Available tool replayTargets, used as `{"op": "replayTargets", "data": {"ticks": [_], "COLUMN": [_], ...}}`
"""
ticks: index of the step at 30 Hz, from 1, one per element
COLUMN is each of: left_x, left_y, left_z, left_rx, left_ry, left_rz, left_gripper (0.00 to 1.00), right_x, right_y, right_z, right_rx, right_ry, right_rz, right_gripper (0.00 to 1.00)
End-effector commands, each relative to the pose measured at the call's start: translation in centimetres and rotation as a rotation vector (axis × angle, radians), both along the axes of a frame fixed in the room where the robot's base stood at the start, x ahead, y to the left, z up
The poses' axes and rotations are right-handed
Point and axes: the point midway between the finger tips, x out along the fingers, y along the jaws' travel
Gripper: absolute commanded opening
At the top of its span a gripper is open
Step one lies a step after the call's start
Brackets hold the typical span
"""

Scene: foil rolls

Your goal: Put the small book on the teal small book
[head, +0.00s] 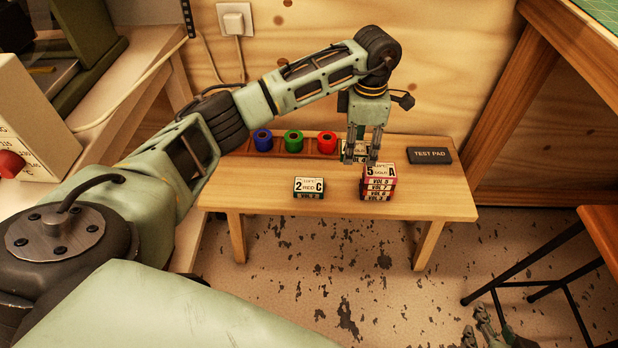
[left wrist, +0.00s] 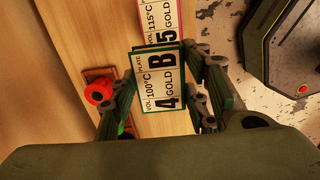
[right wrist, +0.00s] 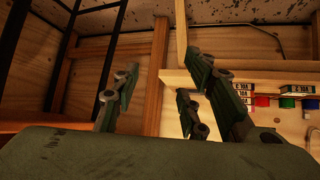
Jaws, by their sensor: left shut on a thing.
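My left gripper (head: 364,155) is shut on a small book labelled 4 B (left wrist: 160,85), with a white cover and dark green edges. In the head view the held book (head: 353,152) is partly hidden by the fingers, just behind the stack; I cannot tell whether it touches the bench. A small book labelled 2 C (head: 309,185), with a dark green or teal spine, lies at the front of the bench. My right gripper (right wrist: 165,75) is open and empty, away from the bench.
The wooden bench (head: 450,198) carries a blue roll (head: 263,139), a green roll (head: 293,141) and a red roll (head: 327,142) in a rack at the back. A dark test pad (head: 430,156) lies at the right. Bare wood lies left of the 2 C book.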

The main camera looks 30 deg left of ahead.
Motion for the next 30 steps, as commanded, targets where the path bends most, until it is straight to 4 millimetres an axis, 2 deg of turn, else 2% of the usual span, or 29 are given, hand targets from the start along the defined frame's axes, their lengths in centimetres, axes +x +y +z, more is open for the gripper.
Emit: {"op": "replayTargets", "data": {"ticks": [5,12,16,23,30], "left_x": [-1.6,-4.9,-6.2,-7.0,-7.0], "left_y": [2.4,6.7,8.4,9.4,9.3], "left_z": [-2.0,-5.4,-6.6,-7.5,-10.4], "left_rx": [0.005,0.005,0.004,0.002,0.001], "left_ry": [0.004,0.005,0.003,0.002,0.004], "left_rz": [0.032,0.029,0.028,0.024,0.024], "left_gripper": [0.16,0.16,0.16,0.16,0.16], "right_x": [1.5,4.8,5.8,6.4,7.1], "right_y": [0.6,2.1,2.6,3.0,3.8], "right_z": [1.1,5.3,7.5,9.4,13.4], "right_rx": [0.02,0.078,0.103,0.126,0.177], "right_ry": [-0.091,-0.336,-0.446,-0.538,-0.739], "right_rz": [0.007,0.024,0.031,0.036,0.049], "right_gripper": [0.4,0.4,0.4,0.4,0.4]}}
